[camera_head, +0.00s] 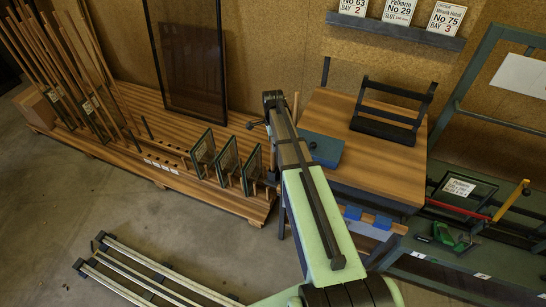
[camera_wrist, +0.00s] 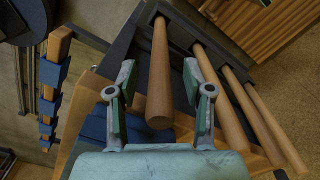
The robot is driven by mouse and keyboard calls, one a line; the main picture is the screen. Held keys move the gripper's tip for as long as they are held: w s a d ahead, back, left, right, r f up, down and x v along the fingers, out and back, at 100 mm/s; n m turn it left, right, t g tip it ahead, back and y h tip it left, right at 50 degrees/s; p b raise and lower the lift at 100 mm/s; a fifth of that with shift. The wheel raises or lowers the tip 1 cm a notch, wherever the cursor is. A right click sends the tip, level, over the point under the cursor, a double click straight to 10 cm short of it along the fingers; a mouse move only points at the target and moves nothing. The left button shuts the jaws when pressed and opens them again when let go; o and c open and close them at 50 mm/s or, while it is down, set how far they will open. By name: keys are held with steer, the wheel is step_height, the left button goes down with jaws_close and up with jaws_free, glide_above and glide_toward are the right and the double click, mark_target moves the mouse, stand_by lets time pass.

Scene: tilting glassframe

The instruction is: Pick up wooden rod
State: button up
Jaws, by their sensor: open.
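In the wrist view, a round wooden rod (camera_wrist: 160,75) runs lengthwise between the two fingers of my gripper (camera_wrist: 158,75). Its near end faces the camera. The fingers are apart, and a gap shows on each side of the rod along most of their length. Several similar rods lie to the right, such as one close to the right finger (camera_wrist: 221,98). In the head view my arm reaches up to the tabletop's left side, and I cannot make out the fingers or this rod there.
In the head view, a wooden table (camera_head: 390,163) carries a blue box (camera_head: 322,150) and a dark stand (camera_head: 385,129). Glass panes (camera_head: 228,161) stand on the slatted platform (camera_head: 185,180) at left, where several thin rods lean. Rails (camera_head: 125,262) lie on the floor.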

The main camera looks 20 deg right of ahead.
steer(key=shift+f, duration=0.3)
jaws_close()
steer(key=shift+r, duration=0.15)
step_height(320, 180, up, 20)
steer(key=b, duration=0.5)
stand_by(0.4)
